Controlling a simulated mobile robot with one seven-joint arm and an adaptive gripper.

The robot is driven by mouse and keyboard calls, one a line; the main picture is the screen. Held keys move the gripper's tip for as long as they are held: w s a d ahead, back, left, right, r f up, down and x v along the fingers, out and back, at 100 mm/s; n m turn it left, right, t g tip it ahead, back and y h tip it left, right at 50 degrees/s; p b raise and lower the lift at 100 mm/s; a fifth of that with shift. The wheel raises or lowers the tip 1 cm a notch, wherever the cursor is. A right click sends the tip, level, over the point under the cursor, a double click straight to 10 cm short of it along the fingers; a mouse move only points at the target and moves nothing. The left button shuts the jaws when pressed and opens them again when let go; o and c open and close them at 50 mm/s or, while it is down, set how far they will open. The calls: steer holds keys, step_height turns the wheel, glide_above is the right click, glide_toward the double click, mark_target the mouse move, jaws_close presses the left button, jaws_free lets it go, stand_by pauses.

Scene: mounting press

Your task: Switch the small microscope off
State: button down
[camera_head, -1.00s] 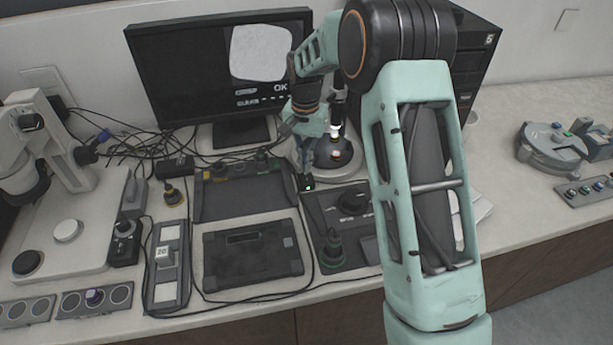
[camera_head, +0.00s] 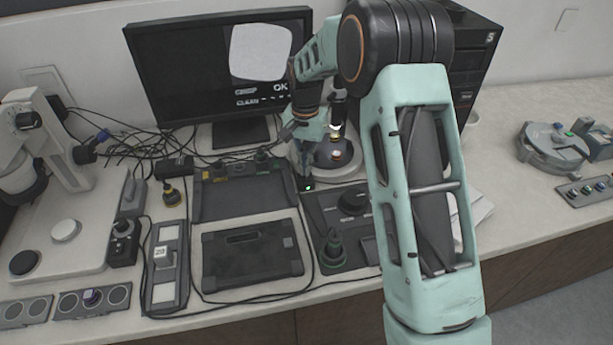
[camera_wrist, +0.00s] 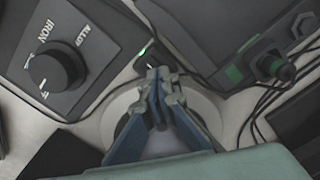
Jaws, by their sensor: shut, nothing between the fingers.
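The small microscope (camera_head: 349,158) stands in front of the monitor, partly hidden behind my arm; it has a round pale base with a dark stage. Its round base (camera_wrist: 205,105) shows behind the fingers in the wrist view. A small black switch (camera_head: 307,188) with a lit green light sits in front of the base; it also shows in the wrist view (camera_wrist: 146,56). My gripper (camera_head: 306,176) is shut and empty, pointing down just by the switch. In the wrist view its fingertips (camera_wrist: 163,76) are close to the switch; I cannot tell whether they touch it.
A grey control box with a black knob (camera_wrist: 56,70) lies beside the switch. A dark tray (camera_head: 245,195), a dark tablet (camera_head: 252,255) and the monitor (camera_head: 215,75) are close by. Loose cables run left. A larger microscope (camera_head: 40,150) stands far left.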

steer(key=shift+f, duration=0.15)
steer(key=shift+r+p, duration=2.25)
steer(key=shift+r, duration=1.3)
